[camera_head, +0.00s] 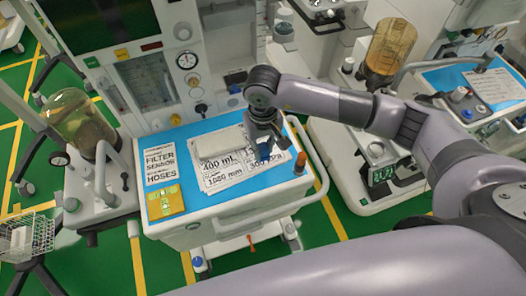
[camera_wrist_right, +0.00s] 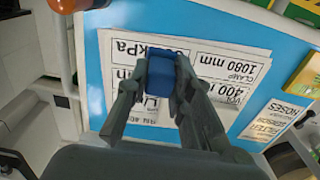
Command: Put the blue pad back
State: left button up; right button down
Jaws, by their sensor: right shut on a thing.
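The blue pad (camera_wrist_right: 162,75) is a small dark blue block between the fingertips of my right gripper (camera_wrist_right: 160,88) in the wrist view. The gripper is shut on it, just above printed paper cards (camera_wrist_right: 215,75); I cannot tell whether the pad touches them. In the head view my right gripper (camera_head: 266,152) points down over the cards on the light blue cart top (camera_head: 185,140). The pad is mostly hidden there by the fingers. My left gripper is not in view.
A pale block (camera_head: 215,142) lies on the cards, left of my right gripper. An orange-topped item (camera_head: 300,163) stands at the right edge and a yellow plate (camera_head: 165,202) lies front left. A second cart (camera_head: 490,85) is at the right; an amber canister (camera_head: 388,50) stands near it.

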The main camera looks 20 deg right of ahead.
aim_at(263, 157)
jog(key=shift+f, duration=0.35)
notch_tip(263, 157, down, 4)
jog(key=shift+p, duration=0.65)
jog(key=shift+f+b, duration=0.35)
jog(key=c, duration=1.4)
grip_release()
jog(key=shift+r, duration=0.1)
jog(key=shift+w+r+p, duration=0.1)
jog(key=shift+r+p, duration=0.2)
notch_tip(263, 157, up, 11)
jog(key=b, duration=0.4)
jog(key=shift+f, duration=0.2)
jog(key=shift+r, duration=0.55)
